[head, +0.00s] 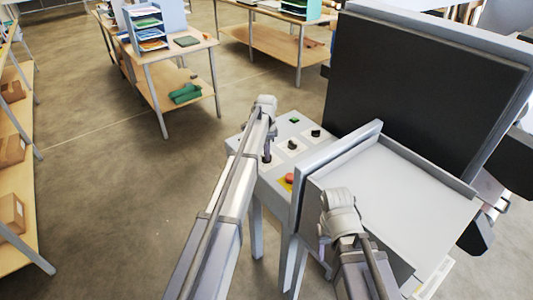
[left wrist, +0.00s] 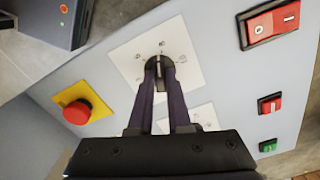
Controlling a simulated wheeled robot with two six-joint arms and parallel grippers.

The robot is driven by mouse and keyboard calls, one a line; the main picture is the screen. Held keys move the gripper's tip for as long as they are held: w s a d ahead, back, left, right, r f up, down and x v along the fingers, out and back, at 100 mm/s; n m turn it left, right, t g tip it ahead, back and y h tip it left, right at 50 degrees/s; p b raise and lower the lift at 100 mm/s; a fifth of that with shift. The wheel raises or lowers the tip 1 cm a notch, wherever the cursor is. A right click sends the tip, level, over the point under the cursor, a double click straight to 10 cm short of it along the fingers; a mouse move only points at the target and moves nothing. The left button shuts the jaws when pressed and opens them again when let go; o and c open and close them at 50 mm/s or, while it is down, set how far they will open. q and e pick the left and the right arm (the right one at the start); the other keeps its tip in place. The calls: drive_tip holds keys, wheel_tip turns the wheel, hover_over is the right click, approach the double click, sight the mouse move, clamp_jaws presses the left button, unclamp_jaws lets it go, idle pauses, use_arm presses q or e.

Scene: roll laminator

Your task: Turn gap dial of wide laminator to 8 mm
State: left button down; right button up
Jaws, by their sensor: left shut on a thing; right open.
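The wide laminator's control panel (head: 276,172) is left of its tray in the head view. In the left wrist view, a dark dial (left wrist: 159,62) sits on a white scale plate (left wrist: 185,45) with small marks around it, too small to read surely. My left gripper (left wrist: 160,70) is shut on this dial, one finger on each side. In the head view my left gripper (head: 267,157) reaches down to the panel and largely hides that dial. My right gripper (head: 324,246) is open and low in front of the grey tray, partly hidden by its own wrist.
A red emergency button (left wrist: 77,112) on yellow sits left of the dial in the left wrist view. Red rocker switches and a green button (left wrist: 268,146) are to the right. A raised tray (head: 395,195) borders the panel.

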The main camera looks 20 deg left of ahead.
use_arm(q)
drive_tip(key=shift+m, duration=0.9)
drive_tip(key=c, duration=0.9)
unclamp_jaws()
drive_tip(key=shift+o, duration=0.2)
wheel_tip(320, 180, up, 8)
drive_tip(key=p, duration=0.8)
drive_tip(key=shift+s+f, duration=0.1)
drive_tip(key=shift+f, duration=0.1)
